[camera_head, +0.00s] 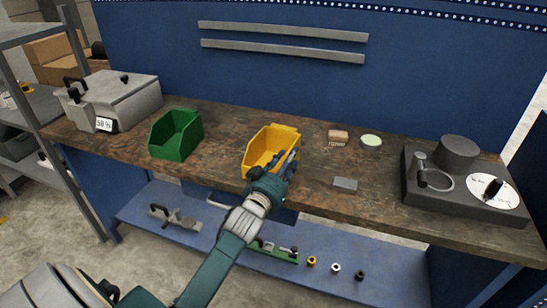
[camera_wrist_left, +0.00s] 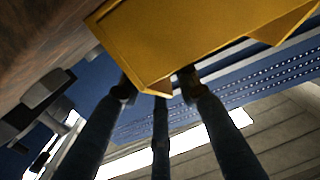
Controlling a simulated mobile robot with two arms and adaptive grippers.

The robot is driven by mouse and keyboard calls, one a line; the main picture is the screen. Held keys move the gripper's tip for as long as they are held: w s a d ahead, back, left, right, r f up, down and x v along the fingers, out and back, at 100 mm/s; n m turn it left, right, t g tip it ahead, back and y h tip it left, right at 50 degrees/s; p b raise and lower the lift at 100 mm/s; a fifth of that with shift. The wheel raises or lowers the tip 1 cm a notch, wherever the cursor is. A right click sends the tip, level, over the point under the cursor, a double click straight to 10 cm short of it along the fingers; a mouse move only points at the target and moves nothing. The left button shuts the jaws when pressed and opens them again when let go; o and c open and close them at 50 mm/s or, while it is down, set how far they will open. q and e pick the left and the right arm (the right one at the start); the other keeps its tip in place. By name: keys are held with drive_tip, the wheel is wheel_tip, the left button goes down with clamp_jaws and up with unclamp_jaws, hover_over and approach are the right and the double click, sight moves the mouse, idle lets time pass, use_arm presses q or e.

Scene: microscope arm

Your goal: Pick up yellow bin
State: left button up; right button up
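The yellow bin (camera_head: 262,143) stands upright on the brown workbench (camera_head: 225,140), near its middle. My left gripper (camera_head: 288,163) is at the bin's front right side, with its dark blue fingers close against the wall there. In the left wrist view the yellow bin (camera_wrist_left: 190,35) fills the top, and the fingers of my left gripper (camera_wrist_left: 158,88) reach up to its edge. Whether they press on the wall from both sides is not clear. No gap between bin and bench is visible. My right gripper is not in view.
A green bin (camera_head: 176,134) stands to the left, with a grey box (camera_head: 127,97) beyond it. A grey block (camera_head: 345,184), a pinkish block (camera_head: 338,136) and a pale green disc (camera_head: 371,141) lie right of the yellow bin.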

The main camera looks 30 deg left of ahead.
use_arm(q)
drive_tip(key=w, duration=0.3)
drive_tip(key=shift+w+a, duration=0.25)
drive_tip(key=shift+w, duration=0.15)
drive_tip(key=shift+w+f, duration=0.1)
drive_tip(key=shift+w, duration=0.15)
clamp_jaws()
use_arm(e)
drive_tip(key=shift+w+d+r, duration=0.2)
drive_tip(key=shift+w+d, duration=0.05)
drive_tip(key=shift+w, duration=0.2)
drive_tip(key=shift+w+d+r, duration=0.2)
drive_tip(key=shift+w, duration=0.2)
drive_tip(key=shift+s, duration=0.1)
